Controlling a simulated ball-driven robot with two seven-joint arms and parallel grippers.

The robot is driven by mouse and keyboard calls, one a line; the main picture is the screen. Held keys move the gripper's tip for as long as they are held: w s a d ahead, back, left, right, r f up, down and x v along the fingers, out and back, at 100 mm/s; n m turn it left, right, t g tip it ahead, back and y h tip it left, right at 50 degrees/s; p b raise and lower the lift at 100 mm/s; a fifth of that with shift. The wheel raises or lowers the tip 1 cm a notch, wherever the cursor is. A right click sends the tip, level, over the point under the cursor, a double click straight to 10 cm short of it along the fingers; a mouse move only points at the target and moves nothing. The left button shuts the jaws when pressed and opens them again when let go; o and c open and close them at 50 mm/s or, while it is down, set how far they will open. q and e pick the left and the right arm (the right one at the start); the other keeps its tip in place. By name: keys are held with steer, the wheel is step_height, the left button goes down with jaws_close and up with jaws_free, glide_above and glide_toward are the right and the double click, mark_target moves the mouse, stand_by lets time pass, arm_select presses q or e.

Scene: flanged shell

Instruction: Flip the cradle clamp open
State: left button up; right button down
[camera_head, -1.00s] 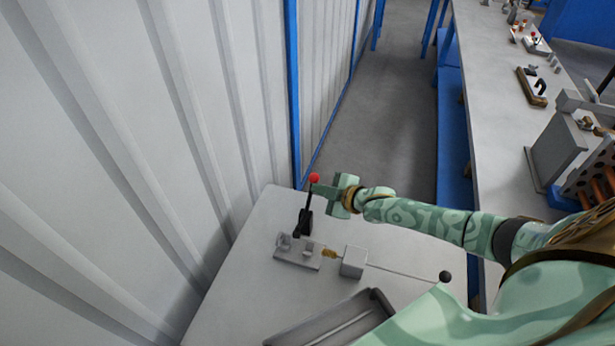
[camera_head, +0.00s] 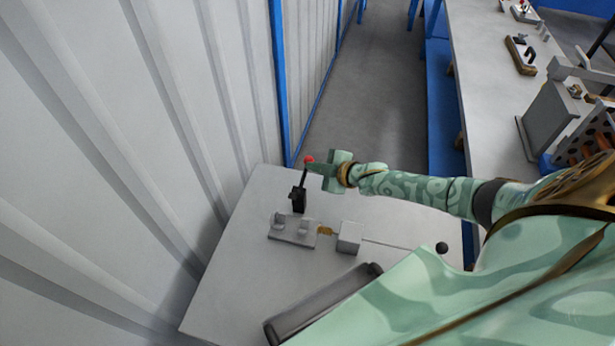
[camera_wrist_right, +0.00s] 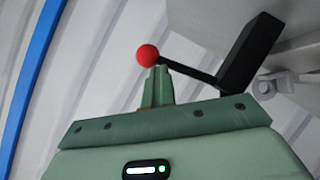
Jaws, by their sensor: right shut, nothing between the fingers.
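The cradle clamp (camera_head: 292,229) is a small grey block fixture on the grey table. Its black lever (camera_head: 302,190) stands nearly upright at the fixture's back and ends in a red ball knob (camera_head: 309,159). My right gripper (camera_head: 318,169) is shut and empty, with its fingertips right at the red knob's right side. In the right wrist view the shut fingers (camera_wrist_right: 157,85) are just below the red knob (camera_wrist_right: 148,55), touching or nearly so. The black lever (camera_wrist_right: 235,60) runs to the right from the knob. My left gripper is not in view.
A brass-coloured piece (camera_head: 325,231) and a grey block (camera_head: 349,237) with a thin rod ending in a black ball (camera_head: 442,248) lie right of the clamp. A dark grey tray (camera_head: 322,303) is in front. A corrugated wall (camera_head: 150,120) stands left.

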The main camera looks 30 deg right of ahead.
steer(key=shift+w+d, duration=0.1)
steer(key=shift+w, duration=0.1)
stand_by(0.3)
steer(key=s+d+r+p, duration=0.5)
steer(key=s+r+p, duration=0.1)
steer(key=r, duration=0.4)
steer(key=shift+s, duration=0.7)
steer(key=shift+d+f, duration=0.1)
